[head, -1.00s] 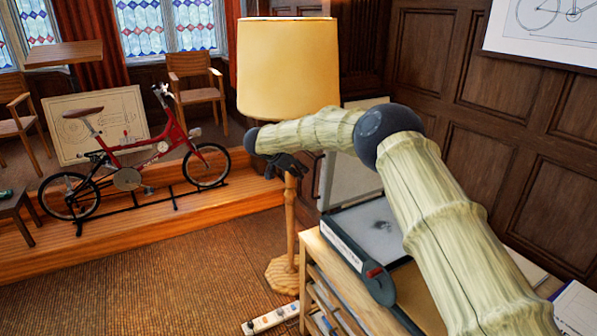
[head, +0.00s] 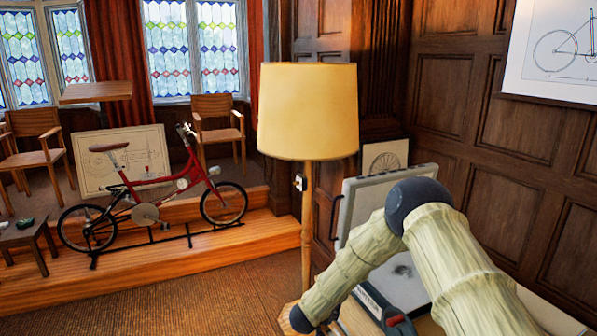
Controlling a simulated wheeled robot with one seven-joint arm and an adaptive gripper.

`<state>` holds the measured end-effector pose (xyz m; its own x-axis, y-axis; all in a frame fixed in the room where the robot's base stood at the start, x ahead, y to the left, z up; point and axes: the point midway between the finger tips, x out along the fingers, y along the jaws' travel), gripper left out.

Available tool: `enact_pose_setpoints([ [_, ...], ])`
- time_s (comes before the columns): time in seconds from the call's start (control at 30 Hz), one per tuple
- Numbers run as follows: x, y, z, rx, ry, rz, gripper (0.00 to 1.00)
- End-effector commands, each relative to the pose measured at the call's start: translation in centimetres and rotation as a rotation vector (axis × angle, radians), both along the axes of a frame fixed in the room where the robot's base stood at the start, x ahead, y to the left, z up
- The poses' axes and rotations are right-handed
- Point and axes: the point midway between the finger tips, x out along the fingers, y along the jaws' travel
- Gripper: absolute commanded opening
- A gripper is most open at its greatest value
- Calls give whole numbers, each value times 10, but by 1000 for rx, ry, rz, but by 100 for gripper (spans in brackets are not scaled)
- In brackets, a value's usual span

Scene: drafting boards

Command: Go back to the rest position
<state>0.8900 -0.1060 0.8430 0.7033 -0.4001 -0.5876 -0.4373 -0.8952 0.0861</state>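My arm reaches in from the lower right, bends at a dark elbow joint and slopes down to the left. Its pale, ribbed forearm ends at a dark wrist joint at the bottom edge of the head view. My gripper cannot be made out there, so its fingers and anything in them are hidden. The forearm passes in front of an open case (head: 352,212) on a wooden cabinet. The wrist end shows close to the foot of the floor lamp (head: 307,112); whether they touch cannot be told.
A red bicycle (head: 160,186) stands on a wooden platform (head: 262,234) at the left. Chairs (head: 219,126) and a small table (head: 95,92) are behind it. The panelled wall (head: 440,95) closes off the right. Carpeted floor (head: 200,305) is clear at the lower left.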

Motion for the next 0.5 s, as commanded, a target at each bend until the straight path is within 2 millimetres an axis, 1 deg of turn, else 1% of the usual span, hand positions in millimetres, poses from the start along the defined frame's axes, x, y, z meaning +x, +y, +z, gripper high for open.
enact_pose_setpoints([
  [0.03,-24,-6,-24,-2,30,38,34],
  [0.07,-37,-9,-35,0,46,59,34],
  [0.1,-54,-13,-49,3,68,85,34],
  [0.17,-81,-19,-69,10,103,124,34],
  [0.2,-100,-24,-82,17,129,148,34],
  [0.27,-129,-31,-100,26,169,181,34],
  [0.3,-149,-35,-111,36,197,201,34],
  [0.37,-180,-42,-126,49,242,230,34],
  [0.4,-200,-47,-135,60,271,248,34],
  [0.47,-232,-54,-147,76,320,272,34],
  [0.5,-253,-59,-154,89,351,286,34],
])
